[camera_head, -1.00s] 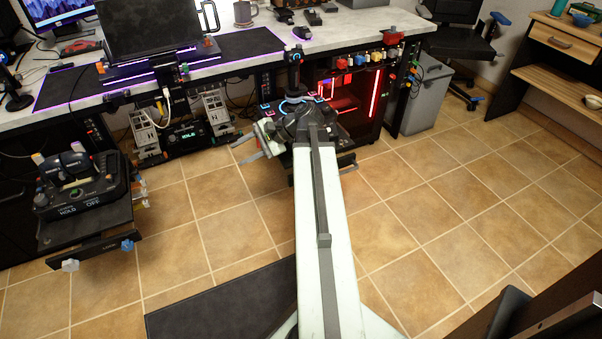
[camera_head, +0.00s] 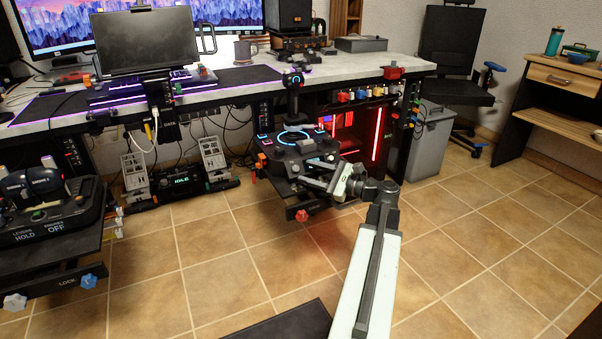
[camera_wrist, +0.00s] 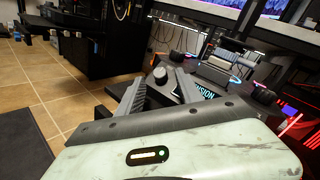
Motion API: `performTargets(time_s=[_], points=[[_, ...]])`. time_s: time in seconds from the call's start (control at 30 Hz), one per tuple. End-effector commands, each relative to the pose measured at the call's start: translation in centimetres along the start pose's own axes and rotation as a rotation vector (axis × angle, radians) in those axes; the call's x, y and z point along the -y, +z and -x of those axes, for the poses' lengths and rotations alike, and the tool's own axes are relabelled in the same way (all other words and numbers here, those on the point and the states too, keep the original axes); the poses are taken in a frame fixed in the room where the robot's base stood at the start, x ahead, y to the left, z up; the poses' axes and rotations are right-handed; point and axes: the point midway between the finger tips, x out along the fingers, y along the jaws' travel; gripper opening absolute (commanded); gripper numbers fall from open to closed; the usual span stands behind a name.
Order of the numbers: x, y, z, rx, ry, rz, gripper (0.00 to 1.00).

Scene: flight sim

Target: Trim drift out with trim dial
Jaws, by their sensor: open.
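The flight stick (camera_head: 294,95) stands upright on its black base (camera_head: 270,152), which has a glowing blue ring and lit buttons. My gripper (camera_head: 318,175) is at the right front edge of this base. In the wrist view my gripper (camera_wrist: 158,87) is open, with its two grey fingers apart and nothing held. A round grey knob with a pale top (camera_wrist: 160,73) shows just beyond the gap between the fingertips and may be the trim dial. I cannot tell whether a finger touches it. The head view does not show this knob clearly.
A throttle unit (camera_head: 50,215) stands on a tray at the left. The desk (camera_head: 345,62) runs behind, with a red-lit computer case (camera_head: 352,135) below it. A grey bin (camera_head: 432,140) is at the right. The tiled floor (camera_head: 480,240) in front is open.

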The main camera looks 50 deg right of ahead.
Motion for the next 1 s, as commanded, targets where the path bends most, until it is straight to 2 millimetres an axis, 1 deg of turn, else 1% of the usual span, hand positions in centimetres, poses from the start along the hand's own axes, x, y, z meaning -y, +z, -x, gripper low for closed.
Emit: performTargets(time_s=[0.03,0.1,0.2,0.3,0.47,0.5,0.57,0.6,0.63,0.67,0.73,0.77,1.0], points=[[0.0,0.0,-1.0,0.001,0.002,0.000,0.43],[0.0,0.0,-2.0,0.001,0.002,0.001,0.43],[0.0,0.0,-2.8,0.000,0.001,0.001,0.43],[-0.1,0.0,-3.2,0.000,0.001,0.001,0.43],[-0.1,0.0,-3.2,0.000,0.001,0.001,0.43],[-0.1,0.0,-3.2,0.000,0.001,0.001,0.40],[-0.1,0.0,-3.2,0.000,0.001,0.001,0.23],[-0.1,0.0,-3.2,0.000,0.001,0.001,0.12],[-0.1,0.0,-3.2,0.000,0.001,0.001,0.04],[-0.1,0.0,-3.2,0.000,0.001,0.001,0.00],[-0.1,0.0,-3.2,0.000,0.001,0.001,0.00],[-0.7,0.3,-3.3,0.000,0.001,0.001,0.00],[0.0,0.2,-3.4,0.002,0.031,0.019,0.00]])
